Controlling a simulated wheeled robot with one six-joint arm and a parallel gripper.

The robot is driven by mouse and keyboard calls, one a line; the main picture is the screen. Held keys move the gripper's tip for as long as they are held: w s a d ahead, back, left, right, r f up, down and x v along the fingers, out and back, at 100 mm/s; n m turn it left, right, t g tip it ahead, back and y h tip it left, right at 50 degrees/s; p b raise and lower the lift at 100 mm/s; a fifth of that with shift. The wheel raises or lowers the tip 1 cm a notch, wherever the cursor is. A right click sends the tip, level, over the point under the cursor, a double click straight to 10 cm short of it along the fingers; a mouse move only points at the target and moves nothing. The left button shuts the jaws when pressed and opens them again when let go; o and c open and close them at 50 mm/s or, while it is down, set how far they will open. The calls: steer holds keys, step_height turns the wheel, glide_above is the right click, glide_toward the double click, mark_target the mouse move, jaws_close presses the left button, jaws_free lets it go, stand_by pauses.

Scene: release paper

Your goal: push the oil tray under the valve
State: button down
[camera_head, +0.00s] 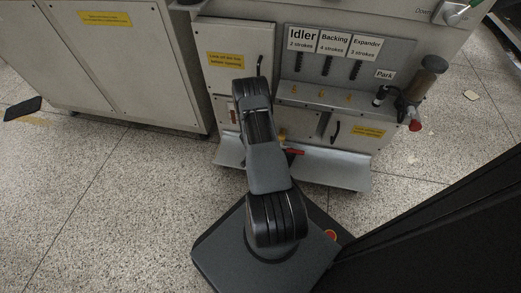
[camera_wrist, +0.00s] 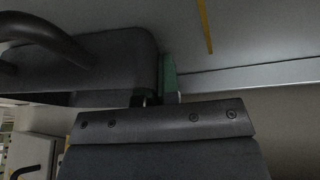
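A grey metal tray-like ledge (camera_head: 335,173) runs along the foot of the machine in the head view; I take it for the oil tray. My arm crosses in front of its middle. A red handle (camera_head: 294,152) with a yellow part beside it, seemingly the valve, shows just right of my arm, above the ledge. My gripper is hidden behind my arm in the head view. In the wrist view dark parts of my own fill much of the picture, and no clear fingertips show. A green piece (camera_wrist: 168,76) stands near the middle, beside a pale grey edge (camera_wrist: 245,77).
The machine has a panel (camera_head: 312,68) labelled Idler, Backing and Expander, and a closed door (camera_head: 234,60) to its left. A grey cabinet (camera_head: 95,60) stands further left. Speckled floor (camera_head: 100,190) is open at left. A large black surface (camera_head: 440,235) fills the lower right.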

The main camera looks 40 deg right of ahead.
steer(key=shift+s+a, duration=0.2)
steer(key=shift+s, duration=0.25)
steer(key=shift+d, duration=0.1)
steer(key=c, duration=1.3)
jaws_free()
steer(key=shift+o, duration=0.2)
steer(key=p+v, duration=0.7)
steer(key=v, duration=0.6)
steer(key=shift+r, duration=0.35)
steer(key=shift+s, duration=0.1)
